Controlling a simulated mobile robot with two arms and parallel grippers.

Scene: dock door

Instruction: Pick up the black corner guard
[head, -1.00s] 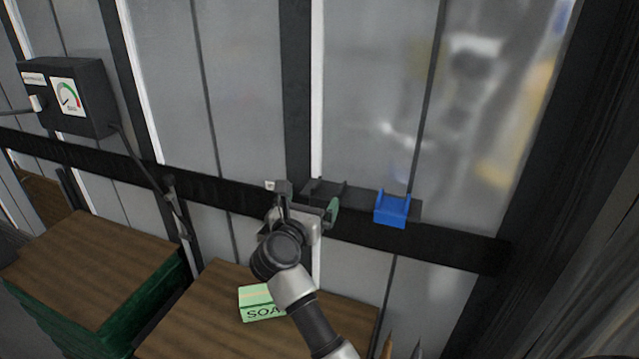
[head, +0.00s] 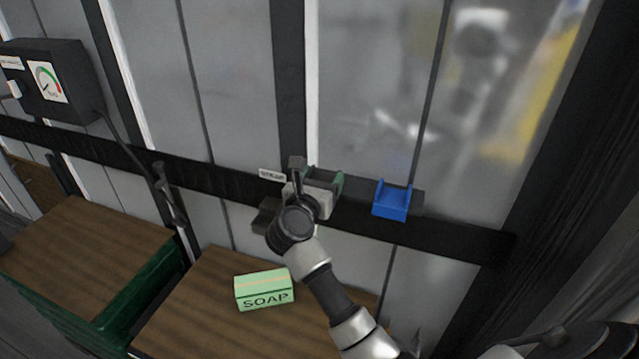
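The black corner guard (head: 321,175) is a dark U-shaped piece on the black wall rail, left of a similar blue piece. My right gripper (head: 318,180) is at it, with a dark finger on its left side and a green-faced finger on its right side. The fingers are spread apart around it; any contact is too small to make out. The gripper body hides the lower part of the guard. My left gripper is not in view.
A blue corner guard (head: 392,201) sits close to the right on the same rail (head: 450,235). A green soap box (head: 263,290) stands on a wooden top (head: 205,300) below. A gauge box (head: 50,80) with a cable hangs at left.

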